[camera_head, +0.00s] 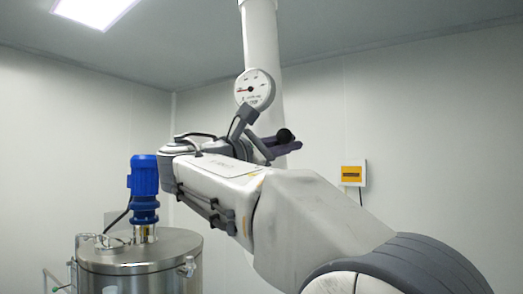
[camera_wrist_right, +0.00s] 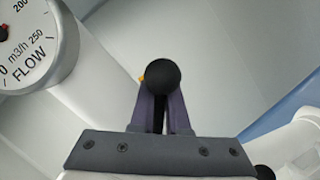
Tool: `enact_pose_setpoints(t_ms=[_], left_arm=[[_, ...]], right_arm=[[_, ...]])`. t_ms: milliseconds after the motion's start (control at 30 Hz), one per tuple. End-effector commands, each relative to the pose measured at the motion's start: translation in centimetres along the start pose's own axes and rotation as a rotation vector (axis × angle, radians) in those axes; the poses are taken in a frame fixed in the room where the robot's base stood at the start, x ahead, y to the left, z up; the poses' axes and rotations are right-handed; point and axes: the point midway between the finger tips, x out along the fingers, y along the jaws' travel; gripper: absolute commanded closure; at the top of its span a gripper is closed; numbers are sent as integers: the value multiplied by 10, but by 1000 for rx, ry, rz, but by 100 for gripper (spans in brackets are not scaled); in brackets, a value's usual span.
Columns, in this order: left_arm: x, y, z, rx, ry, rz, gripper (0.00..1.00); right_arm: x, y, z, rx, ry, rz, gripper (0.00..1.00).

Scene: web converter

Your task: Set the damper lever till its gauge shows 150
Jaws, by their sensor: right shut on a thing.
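The round white flow gauge (camera_head: 255,89) is mounted on the white vertical duct. Its red needle points to the left in the head view; the numbers there are too small to read. In the right wrist view the gauge (camera_wrist_right: 30,45) is cut off, with "FLOW", "m3/h", 200 and 250 legible. The damper lever's black ball knob (camera_head: 284,136) is to the lower right of the gauge. My right gripper (camera_head: 281,145) is shut on the lever at this knob. In the wrist view the knob (camera_wrist_right: 162,77) sits at the fingertips; the rest of the lever is hidden. My left gripper is not in view.
A steel tank (camera_head: 140,262) with a blue motor (camera_head: 143,184) on top stands at the lower left, close to my right arm. A yellow-and-white wall box (camera_head: 352,174) is on the right wall. The white duct (camera_head: 262,38) rises to the ceiling.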

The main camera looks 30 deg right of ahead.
Motion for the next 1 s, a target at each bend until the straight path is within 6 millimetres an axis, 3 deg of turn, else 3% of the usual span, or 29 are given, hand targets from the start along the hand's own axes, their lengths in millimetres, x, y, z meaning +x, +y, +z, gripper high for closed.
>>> enact_pose_setpoints(t_ms=[33,733,800,833,1000], left_arm=[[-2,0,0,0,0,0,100],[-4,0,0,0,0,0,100],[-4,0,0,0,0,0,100],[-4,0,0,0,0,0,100],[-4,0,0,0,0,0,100]], right_arm=[[2,3,12,-3,-19,6,100],[1,10,11,-77,-24,39,100],[1,10,11,-76,-24,40,64],[1,10,11,-76,-25,40,56],[0,10,9,-80,-21,41,56]])
